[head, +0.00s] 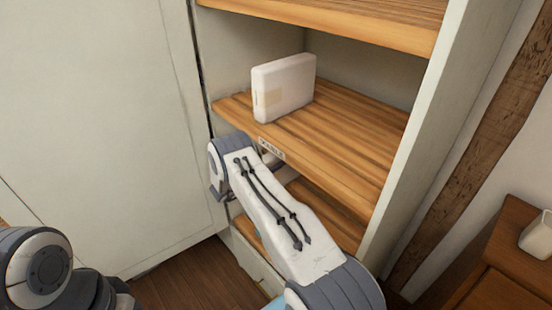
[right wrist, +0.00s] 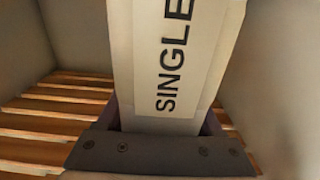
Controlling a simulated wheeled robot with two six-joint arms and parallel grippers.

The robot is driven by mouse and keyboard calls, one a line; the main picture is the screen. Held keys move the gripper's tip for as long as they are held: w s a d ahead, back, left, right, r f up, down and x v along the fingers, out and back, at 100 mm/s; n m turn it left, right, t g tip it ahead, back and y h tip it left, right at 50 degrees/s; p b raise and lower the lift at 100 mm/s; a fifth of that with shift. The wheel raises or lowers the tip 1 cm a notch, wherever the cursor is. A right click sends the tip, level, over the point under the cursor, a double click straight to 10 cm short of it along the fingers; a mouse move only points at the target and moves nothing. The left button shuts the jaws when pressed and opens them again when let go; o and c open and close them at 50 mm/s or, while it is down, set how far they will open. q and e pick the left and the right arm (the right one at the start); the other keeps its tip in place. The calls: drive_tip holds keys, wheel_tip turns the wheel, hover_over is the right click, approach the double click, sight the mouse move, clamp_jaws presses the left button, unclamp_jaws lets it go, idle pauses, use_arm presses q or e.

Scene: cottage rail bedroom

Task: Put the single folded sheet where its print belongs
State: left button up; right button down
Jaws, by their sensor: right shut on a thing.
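My right gripper (right wrist: 160,118) is shut on a white folded sheet (right wrist: 205,70) whose pale label reads "SINGLE". In the right wrist view, wooden slats lie on both sides of it, with pale walls beyond. Whether the sheet touches the slats cannot be told. In the head view my right forearm reaches to the cupboard just below the middle shelf's front edge, and hides the gripper and held sheet. Another white folded bundle (head: 288,84) with a beige label stands upright on the middle shelf (head: 345,140). My left gripper is out of view.
A small printed plate (head: 271,148) is on the middle shelf's front edge, too small to read surely. A lower shelf (head: 325,205) shows beneath, partly behind my arm. The middle shelf is bare right of the bundle. A wooden cabinet (head: 510,275) stands at right.

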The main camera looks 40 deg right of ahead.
drive_tip(key=shift+f+b, duration=0.15)
drive_tip(key=shift+b, duration=0.15)
drive_tip(key=shift+c, duration=0.2)
unclamp_jaws()
drive_tip(key=shift+r+p, duration=0.3)
drive_tip(key=shift+p, duration=0.15)
drive_tip(key=s+a+b, duration=0.1)
drive_tip(key=a+b, duration=0.3)
drive_tip(key=a, duration=0.8)
drive_tip(key=shift+f, duration=0.15)
